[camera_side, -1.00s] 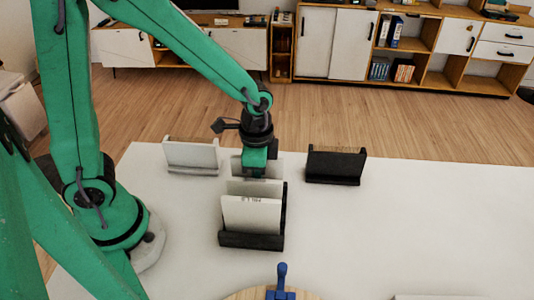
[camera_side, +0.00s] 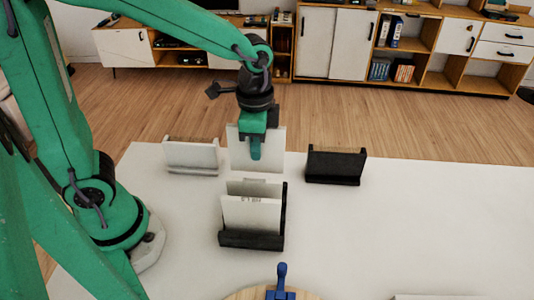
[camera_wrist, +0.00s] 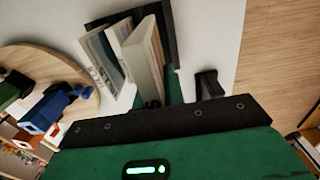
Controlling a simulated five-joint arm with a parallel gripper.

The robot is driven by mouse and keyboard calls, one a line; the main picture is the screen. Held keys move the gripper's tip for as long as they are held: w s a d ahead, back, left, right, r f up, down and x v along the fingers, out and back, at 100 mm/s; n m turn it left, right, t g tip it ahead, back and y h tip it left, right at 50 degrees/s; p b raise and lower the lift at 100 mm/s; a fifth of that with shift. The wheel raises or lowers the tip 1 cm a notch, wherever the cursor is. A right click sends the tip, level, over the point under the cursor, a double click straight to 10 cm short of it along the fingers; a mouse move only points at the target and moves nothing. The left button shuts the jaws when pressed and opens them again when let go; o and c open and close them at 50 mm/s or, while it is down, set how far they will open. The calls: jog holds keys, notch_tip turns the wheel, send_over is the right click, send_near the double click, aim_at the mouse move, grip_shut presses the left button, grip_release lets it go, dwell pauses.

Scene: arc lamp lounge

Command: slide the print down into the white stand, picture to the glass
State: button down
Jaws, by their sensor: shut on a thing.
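My gripper (camera_side: 255,152) is shut on a print (camera_side: 240,148), an upright pale card held by its upper part. In the side view the print's visible face is plain white, and its lower edge is clear of the dark rack (camera_side: 250,241). Other prints (camera_side: 251,215) stand in that rack. The white stand (camera_side: 191,157) is on the table to the left of my gripper, with a thin upright panel at its back. In the wrist view the rack (camera_wrist: 169,25) and cards (camera_wrist: 98,62) show ahead of the gripper. Which face of the held print bears the picture is hidden.
A black stand (camera_side: 335,166) sits to the right on the white table (camera_side: 420,225). A round wooden board (camera_side: 240,294) with a blue item (camera_side: 282,280) is at the front edge. The table's right side is mostly clear.

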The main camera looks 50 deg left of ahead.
jog(key=shift+a, duration=0.15)
jog(key=s+a+r, duration=0.2)
jog(key=s+a, duration=0.1)
jog(key=a, duration=0.7)
jog(key=s+a+r, duration=0.3)
jog(key=a, duration=0.7)
jog(key=shift+a+r, duration=0.3)
jog(key=shift+r, duration=0.05)
jog(key=shift+f, duration=0.2)
jog(key=shift+f, duration=2.65)
jog(key=shift+f, duration=2.65)
